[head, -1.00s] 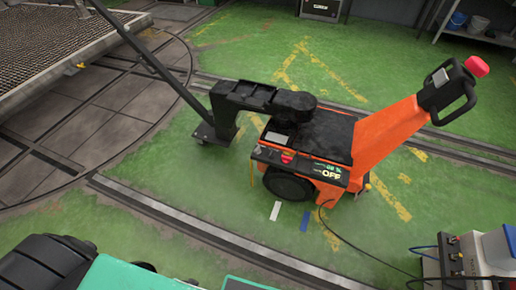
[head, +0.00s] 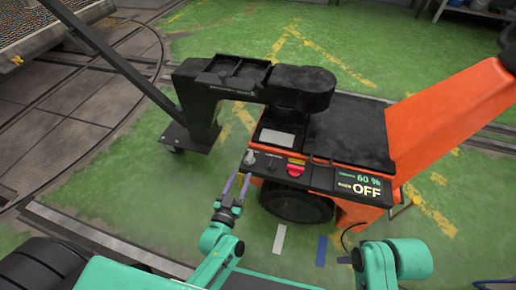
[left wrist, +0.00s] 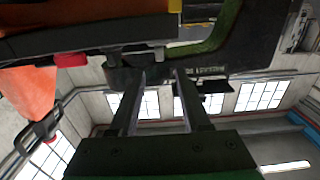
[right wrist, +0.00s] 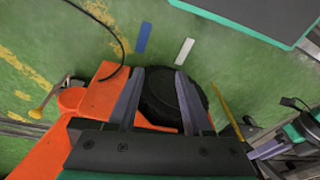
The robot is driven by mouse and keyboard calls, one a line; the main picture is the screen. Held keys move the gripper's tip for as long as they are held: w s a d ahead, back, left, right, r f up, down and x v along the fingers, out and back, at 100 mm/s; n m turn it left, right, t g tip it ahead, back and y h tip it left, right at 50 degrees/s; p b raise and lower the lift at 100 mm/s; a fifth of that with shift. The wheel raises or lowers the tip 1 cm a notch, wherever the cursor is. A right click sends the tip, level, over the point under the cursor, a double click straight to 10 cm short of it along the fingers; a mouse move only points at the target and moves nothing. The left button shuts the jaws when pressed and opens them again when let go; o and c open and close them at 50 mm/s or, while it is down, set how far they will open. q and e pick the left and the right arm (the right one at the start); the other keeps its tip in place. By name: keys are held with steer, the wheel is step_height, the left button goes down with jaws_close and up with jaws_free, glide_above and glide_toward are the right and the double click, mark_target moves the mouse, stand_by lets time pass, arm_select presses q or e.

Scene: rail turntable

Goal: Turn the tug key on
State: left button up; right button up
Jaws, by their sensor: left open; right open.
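The orange and black tug (head: 350,135) stands ahead of me. On its side panel, the silver key (head: 249,156) sits at the left end, beside a dark knob (head: 272,162) and a red button (head: 296,168). The panel display (head: 360,185) reads 60 % and OFF. My left gripper (head: 235,178) is open just below the key, fingers pointing up at it. In the left wrist view the key (left wrist: 160,53) shows between and beyond the fingertips; contact cannot be told. My right gripper (right wrist: 160,75) is open and empty, above the floor near the tug's wheel (right wrist: 165,100).
A black tow arm (head: 230,85) reaches left from the tug to a small caster foot (head: 185,138). A dark cable (head: 348,240) hangs near my right arm. Floor rails (head: 95,240) run in front of the tug. Green floor (head: 130,200) is open to the left.

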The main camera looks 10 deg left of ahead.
mark_target(247, 161)
arm_select(q)
steer(key=w+b, duration=0.1)
steer(key=w, duration=0.3)
steer(key=shift+w+d, duration=0.15)
steer(key=shift+w, duration=0.1)
steer(key=w, duration=0.2)
steer(key=w+b, duration=0.1)
steer(key=w, duration=0.2)
steer(key=w+b, duration=0.1)
steer(key=w, duration=0.1)
steer(key=shift+w+d+f, duration=0.1)
steer(key=shift+w+d, duration=0.15)
steer(key=shift+w, duration=0.4)
arm_select(e)
steer(key=w+a+f+t+y, duration=0.2)
steer(key=w+a+f+t, duration=0.2)
steer(key=a, duration=0.3)
steer(key=shift+w+a+f+n+y, duration=0.15)
steer(key=shift+w+f+n+y, duration=0.25)
steer(key=shift+w, duration=0.05)
arm_select(q)
jaws_close()
